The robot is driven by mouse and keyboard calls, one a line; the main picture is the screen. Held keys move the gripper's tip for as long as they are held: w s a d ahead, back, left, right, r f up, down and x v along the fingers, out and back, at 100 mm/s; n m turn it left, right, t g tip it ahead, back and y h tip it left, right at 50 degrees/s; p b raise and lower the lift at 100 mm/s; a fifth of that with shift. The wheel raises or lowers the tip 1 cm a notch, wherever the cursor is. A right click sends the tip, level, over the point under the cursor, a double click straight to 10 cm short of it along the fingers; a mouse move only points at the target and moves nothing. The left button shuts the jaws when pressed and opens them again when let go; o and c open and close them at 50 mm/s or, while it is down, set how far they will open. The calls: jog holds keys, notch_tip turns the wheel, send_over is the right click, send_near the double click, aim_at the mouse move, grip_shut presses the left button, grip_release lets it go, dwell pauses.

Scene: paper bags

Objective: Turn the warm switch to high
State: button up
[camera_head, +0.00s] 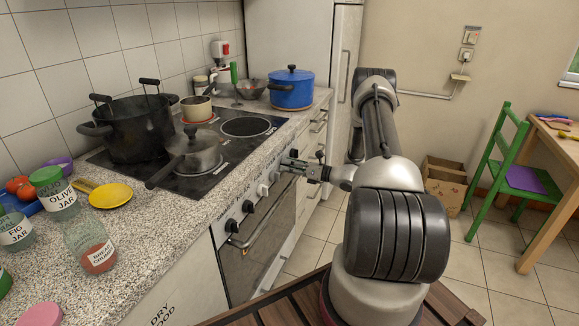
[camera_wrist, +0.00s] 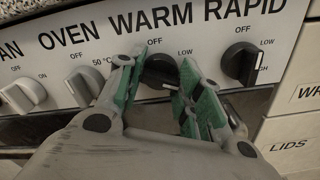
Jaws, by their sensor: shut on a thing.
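The warm switch (camera_wrist: 160,69) is a black knob under the word WARM on the white oven panel (camera_wrist: 205,45). In the wrist view it sits between the green-padded fingers of my gripper (camera_wrist: 158,85), which is shut on it. OFF shows above the knob and LOW to its right. Its lower right side is hidden by a finger, so its setting is hard to read; a small white mark shows low beside that finger. In the head view my gripper (camera_head: 289,166) is at the far end of the knob row, and the switch cannot be made out.
A black RAPID knob (camera_wrist: 242,63) is close on the right, and a pale OVEN knob (camera_wrist: 83,86) is on the left. The oven handle (camera_head: 262,218) sticks out below the panel. A lidded pan (camera_head: 193,150) and a black pot (camera_head: 141,129) stand on the hob above.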

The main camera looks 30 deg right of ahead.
jog(key=shift+m, duration=0.5)
jog(key=o, duration=1.1)
jog(key=shift+c, duration=0.2)
jog(key=v, duration=1.2)
jog(key=shift+d, duration=0.1)
